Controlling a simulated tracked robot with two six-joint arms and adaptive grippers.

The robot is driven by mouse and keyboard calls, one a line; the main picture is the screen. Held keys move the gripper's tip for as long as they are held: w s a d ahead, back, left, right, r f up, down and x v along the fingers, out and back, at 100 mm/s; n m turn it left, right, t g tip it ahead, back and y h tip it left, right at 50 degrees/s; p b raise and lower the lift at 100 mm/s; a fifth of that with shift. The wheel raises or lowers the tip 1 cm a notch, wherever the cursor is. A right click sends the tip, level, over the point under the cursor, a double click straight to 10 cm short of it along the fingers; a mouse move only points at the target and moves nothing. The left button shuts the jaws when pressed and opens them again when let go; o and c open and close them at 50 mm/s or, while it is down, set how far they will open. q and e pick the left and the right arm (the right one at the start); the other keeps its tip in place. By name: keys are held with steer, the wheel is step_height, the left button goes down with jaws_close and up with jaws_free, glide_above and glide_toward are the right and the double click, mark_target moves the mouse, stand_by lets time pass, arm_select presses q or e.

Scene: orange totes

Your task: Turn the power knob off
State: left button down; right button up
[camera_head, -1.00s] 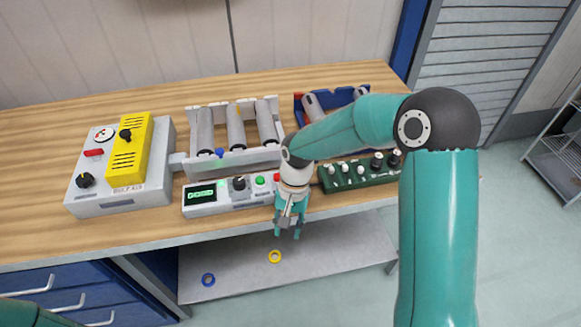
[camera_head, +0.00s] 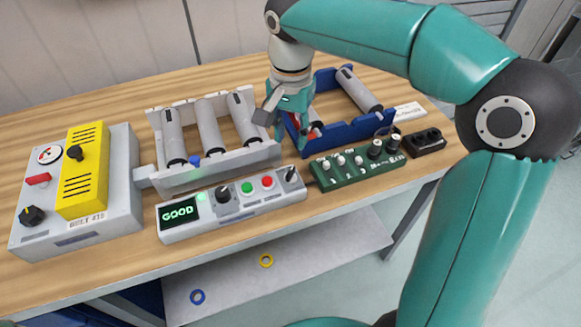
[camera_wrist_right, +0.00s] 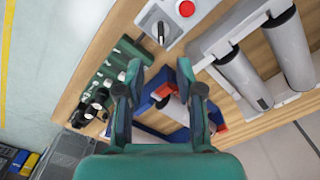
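I cannot tell which control is the power knob. The white control panel (camera_head: 232,205) has a lit "GOOD" display (camera_head: 180,211), a black knob (camera_head: 222,193), a green button, a red button and a switch knob (camera_head: 290,175) at its right end. That knob also shows in the wrist view (camera_wrist_right: 161,32), beyond my fingertips. My right gripper (camera_head: 284,128) is open and empty, behind the panel near the blue frame. Its spread fingers show in the wrist view (camera_wrist_right: 160,78). My left gripper is not in view.
A white roller frame (camera_head: 218,167) stands behind the panel. A blue frame (camera_head: 345,132) with rollers is under and right of my right gripper. A green knob board (camera_head: 350,170) and a small black block (camera_head: 423,142) lie to the right. Two rings lie on the lower shelf.

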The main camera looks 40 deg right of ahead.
mark_target(291, 171)
step_height(291, 171, down, 11)
steer(key=shift+f, duration=0.1)
stand_by(0.3)
jaws_close()
steer(key=shift+d, duration=0.1)
